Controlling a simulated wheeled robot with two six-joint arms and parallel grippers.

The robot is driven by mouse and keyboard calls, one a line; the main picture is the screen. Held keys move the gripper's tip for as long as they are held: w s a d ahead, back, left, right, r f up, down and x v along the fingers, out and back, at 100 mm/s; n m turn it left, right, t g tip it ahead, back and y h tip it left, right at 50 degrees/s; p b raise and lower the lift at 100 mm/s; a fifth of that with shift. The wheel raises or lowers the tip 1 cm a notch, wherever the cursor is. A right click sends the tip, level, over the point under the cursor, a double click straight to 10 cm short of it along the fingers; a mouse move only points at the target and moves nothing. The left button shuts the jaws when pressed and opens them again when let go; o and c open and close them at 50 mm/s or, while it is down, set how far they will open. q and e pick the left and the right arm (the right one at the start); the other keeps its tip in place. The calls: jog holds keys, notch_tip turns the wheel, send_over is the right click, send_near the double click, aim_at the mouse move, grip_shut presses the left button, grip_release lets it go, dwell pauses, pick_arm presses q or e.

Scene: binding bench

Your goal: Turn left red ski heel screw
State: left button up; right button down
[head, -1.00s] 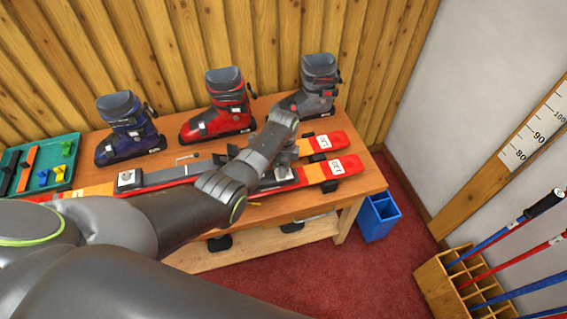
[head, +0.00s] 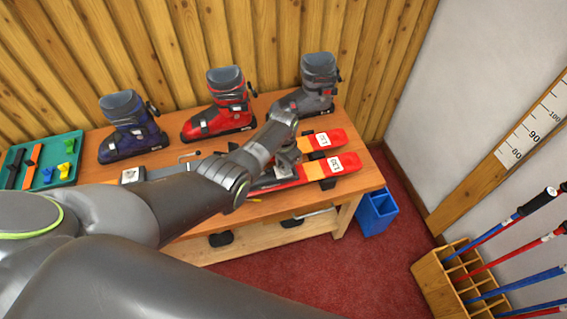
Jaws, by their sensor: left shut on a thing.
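Two red-orange skis lie side by side on the wooden bench (head: 368,183). The far ski (head: 338,138) and the near ski (head: 344,164) show their white-labelled ends on the right. My left arm crosses over the skis and hides much of their middle, including the heel screw. My left gripper (head: 286,163) is over the skis, just left of the labelled ends. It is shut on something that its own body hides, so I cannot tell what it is. A metal binding part (head: 131,175) shows at the left. My right gripper is not in view.
A blue boot (head: 131,128), a red boot (head: 220,108) and a grey boot (head: 316,84) stand along the back. A green tray (head: 73,172) with small parts is at the left. A blue bin (head: 376,215) and a pole rack (head: 432,275) stand on the floor.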

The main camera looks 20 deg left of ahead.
pick_arm(q)
jog(key=shift+n, duration=2.2)
jog(key=shift+w, duration=0.1)
jog(key=o, duration=1)
jog(key=shift+r+p, duration=0.55)
jog(key=shift+r, duration=0.05)
notch_tip(320, 180, up, 16)
jog(key=shift+r+p, duration=0.15)
jog(key=shift+p, duration=0.25)
